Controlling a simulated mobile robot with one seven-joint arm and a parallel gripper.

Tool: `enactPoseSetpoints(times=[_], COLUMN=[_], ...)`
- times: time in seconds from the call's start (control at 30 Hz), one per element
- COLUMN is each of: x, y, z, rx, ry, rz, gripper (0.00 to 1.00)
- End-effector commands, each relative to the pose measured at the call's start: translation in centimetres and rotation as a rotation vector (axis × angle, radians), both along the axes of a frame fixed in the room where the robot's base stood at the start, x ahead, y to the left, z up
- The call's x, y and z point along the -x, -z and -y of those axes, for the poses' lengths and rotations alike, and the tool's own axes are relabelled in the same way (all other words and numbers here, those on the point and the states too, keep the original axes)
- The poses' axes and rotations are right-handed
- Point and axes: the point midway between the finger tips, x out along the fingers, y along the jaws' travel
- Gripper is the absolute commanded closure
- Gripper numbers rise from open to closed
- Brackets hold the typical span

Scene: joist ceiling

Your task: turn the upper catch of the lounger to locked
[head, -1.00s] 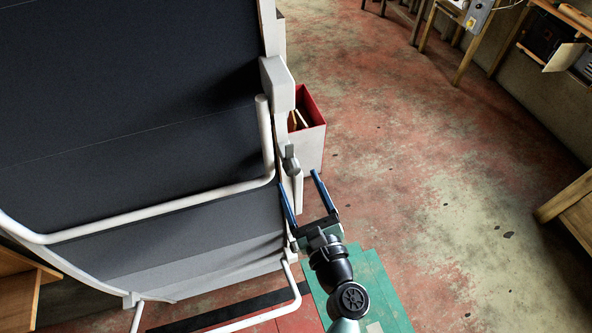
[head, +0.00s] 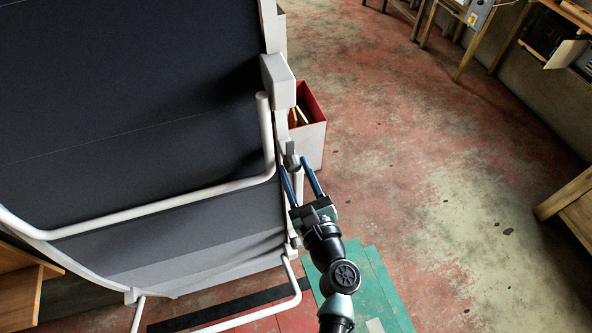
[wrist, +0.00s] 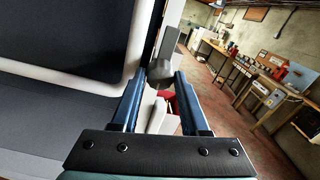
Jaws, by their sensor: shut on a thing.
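The lounger (head: 130,100) has dark fabric and a pale frame and fills the left of the head view. Its upper catch (head: 291,150), a small grey lever, is on the right side rail below a pale block. In the wrist view the catch (wrist: 161,68) is a grey piece between the fingertips. My gripper (head: 293,163) has its two blue fingers on either side of the catch and is shut on it. It also shows in the wrist view (wrist: 159,78). The fingers partly hide the rail and the lower end of the catch.
A pale box with a red inside (head: 312,125) stands behind the rail. A pale bent tube (head: 268,140) runs close to the left of my gripper. A lower grey fitting (head: 293,243) is near my wrist. Open floor lies to the right.

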Motion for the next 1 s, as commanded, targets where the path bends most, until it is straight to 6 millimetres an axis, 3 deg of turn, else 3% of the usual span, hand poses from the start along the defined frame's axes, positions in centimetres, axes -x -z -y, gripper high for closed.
enactPoseSetpoints(times=[0.47, 1.0], x=[0.02, 0.01], y=[0.22, 0.39], z=[0.02, 0.09], rx=[0.08, 0.522], ry=[0.0, 0.001], rz=[0.027, 0.171], gripper=[1.0, 1.0])
